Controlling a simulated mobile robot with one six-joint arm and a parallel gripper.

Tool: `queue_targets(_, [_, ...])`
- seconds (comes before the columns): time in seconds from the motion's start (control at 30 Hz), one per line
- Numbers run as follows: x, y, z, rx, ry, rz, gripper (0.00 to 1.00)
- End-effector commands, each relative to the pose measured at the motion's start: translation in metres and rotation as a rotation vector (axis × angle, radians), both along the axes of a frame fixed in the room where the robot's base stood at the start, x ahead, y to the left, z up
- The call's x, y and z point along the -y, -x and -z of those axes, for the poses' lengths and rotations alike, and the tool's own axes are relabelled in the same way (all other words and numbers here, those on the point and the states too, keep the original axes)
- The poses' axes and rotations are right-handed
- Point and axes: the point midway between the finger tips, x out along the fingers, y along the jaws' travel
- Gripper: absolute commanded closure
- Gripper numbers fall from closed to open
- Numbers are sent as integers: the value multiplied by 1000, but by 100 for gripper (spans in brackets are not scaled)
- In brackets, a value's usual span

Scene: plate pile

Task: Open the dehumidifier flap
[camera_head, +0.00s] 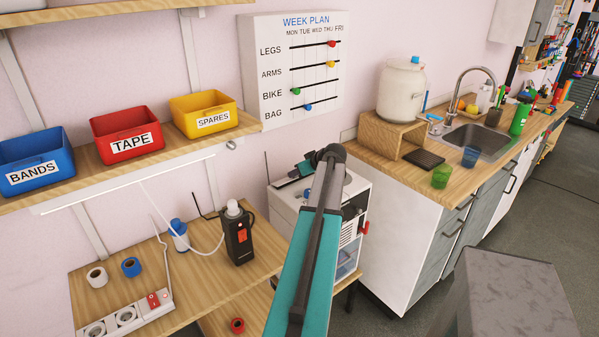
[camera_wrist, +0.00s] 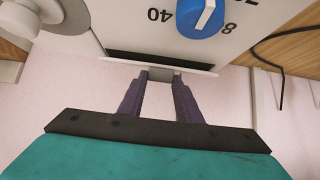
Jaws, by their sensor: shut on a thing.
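The dehumidifier (camera_head: 284,206) is a white box beside the kitchen counter, with a blue dial on top. The dial (camera_wrist: 202,17) is large and upside down in the wrist view, with numbers around it. Below it in that view is the flap (camera_wrist: 122,63), a thin pale strip with a dark band along it and a small grey tab (camera_wrist: 160,73). My gripper (camera_wrist: 161,78) has its two dark fingers on either side of this tab, shut on it. In the head view my arm hides part of the dehumidifier, and the fingertips are hard to make out.
A wooden bench (camera_head: 205,275) at left holds a black flask-like device (camera_head: 239,240), tape rolls and a power strip. A shelf (camera_head: 185,150) with coloured bins runs above it. The counter (camera_head: 462,178) is at right, and a grey block (camera_head: 515,290) stands in front.

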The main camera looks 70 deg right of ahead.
Motion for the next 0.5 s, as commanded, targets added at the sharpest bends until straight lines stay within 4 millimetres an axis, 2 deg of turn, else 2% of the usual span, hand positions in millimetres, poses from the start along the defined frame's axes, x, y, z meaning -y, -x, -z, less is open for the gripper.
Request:
queue_targets(0.03, [3,-3,-7,-23,-14,-3,91])
queue_targets(0.5, [14,-19,-19,-272,-176,-2,91])
